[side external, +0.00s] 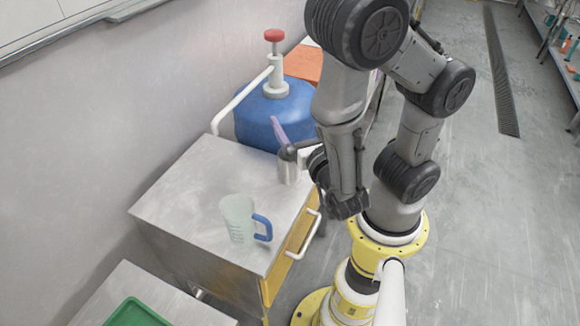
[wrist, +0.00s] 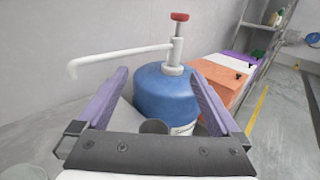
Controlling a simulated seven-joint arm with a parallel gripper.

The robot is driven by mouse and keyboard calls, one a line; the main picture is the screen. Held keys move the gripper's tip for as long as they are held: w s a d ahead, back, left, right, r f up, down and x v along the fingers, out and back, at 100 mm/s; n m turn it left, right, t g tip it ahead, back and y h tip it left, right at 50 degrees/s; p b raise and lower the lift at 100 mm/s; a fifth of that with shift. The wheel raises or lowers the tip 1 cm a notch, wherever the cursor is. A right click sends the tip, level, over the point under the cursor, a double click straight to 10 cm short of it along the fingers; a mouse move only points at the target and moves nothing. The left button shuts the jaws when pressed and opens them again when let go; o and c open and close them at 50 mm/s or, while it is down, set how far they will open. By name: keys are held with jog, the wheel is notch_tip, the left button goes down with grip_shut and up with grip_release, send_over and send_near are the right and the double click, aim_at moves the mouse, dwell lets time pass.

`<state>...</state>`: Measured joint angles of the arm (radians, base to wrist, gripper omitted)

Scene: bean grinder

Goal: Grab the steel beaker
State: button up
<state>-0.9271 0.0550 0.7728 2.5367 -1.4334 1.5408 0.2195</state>
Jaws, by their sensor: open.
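The steel beaker (side external: 288,172) is a small grey metal cup standing upright near the far right edge of the metal cabinet top, partly hidden by my gripper (side external: 279,131). In the wrist view, the top of the beaker (wrist: 153,127) shows low between the two purple fingers, its lower part hidden by my gripper's dark palm bar. My gripper (wrist: 161,78) is open, with its fingers spread wide and nothing held. In the side view only one purple finger shows clearly, just above and beside the beaker. I cannot tell whether they touch.
A blue jug (side external: 262,121) with a white spout and red-topped pump (side external: 274,36) stands just behind the beaker. A clear measuring jug (side external: 238,219) with a blue handle stands toward the cabinet's front. The metal top (side external: 185,195) is clear left of it. An orange box (wrist: 222,77) lies beyond.

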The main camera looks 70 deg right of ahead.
aim_at(295, 166)
notch_tip(295, 166, down, 13)
jog(key=shift+f, duration=0.2)
jog(key=shift+w+d+f, duration=0.1)
jog(key=shift+d+f, duration=0.05)
jog(key=shift+f, duration=0.15)
jog(key=shift+x, duration=3.55)
jog(key=shift+c, duration=0.2)
jog(key=c, duration=1.1)
